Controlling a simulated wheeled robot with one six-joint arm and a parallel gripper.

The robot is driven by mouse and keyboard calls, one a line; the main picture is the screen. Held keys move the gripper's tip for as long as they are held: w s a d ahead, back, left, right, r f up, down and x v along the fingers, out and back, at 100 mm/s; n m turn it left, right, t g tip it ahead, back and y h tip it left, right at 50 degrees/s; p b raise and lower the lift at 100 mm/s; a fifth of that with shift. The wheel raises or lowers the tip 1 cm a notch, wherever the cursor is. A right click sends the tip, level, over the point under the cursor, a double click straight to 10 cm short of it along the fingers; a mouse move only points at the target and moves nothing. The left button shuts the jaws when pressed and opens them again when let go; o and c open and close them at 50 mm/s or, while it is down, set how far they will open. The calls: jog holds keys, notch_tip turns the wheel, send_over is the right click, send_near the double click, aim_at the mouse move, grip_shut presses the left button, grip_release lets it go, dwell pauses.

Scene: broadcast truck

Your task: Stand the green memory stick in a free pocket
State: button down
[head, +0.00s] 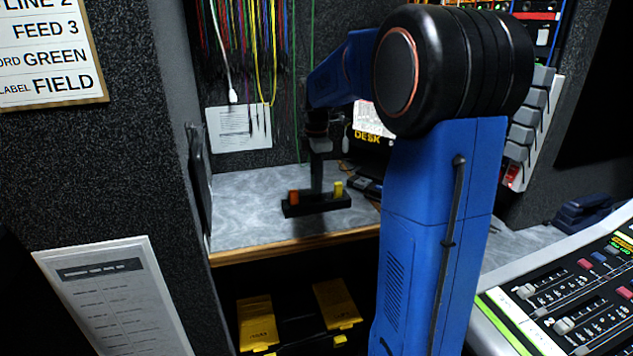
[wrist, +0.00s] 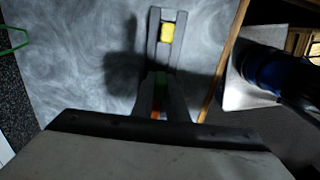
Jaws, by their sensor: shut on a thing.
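The dark rack (head: 318,204) stands on the grey counter. An orange stick (head: 293,196) stands at its left end and a yellow stick (head: 338,188) toward its right end. My gripper (head: 316,182) points down over the middle of the rack, between them. In the wrist view, the rack (wrist: 155,20) runs up the picture with the yellow stick (wrist: 167,33) near its far end. My gripper (wrist: 161,92) is shut on the green memory stick (wrist: 161,84). A bit of the orange stick (wrist: 155,114) shows below it. The fingers hide whether the green stick's lower end is in a pocket.
The counter (head: 245,215) is clear left of the rack. Its wooden front edge (head: 290,245) has yellow bins (head: 257,322) below. Cables (head: 262,50) hang on the wall behind. Dark equipment (head: 368,186) sits right of the rack. A mixing console (head: 560,300) is at right.

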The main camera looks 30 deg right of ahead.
jog(key=shift+f, duration=1.5)
jog(key=c, duration=1.7)
grip_release()
jog(key=shift+o, duration=0.2)
notch_tip(320, 180, up, 17)
jog(key=shift+r, duration=0.2)
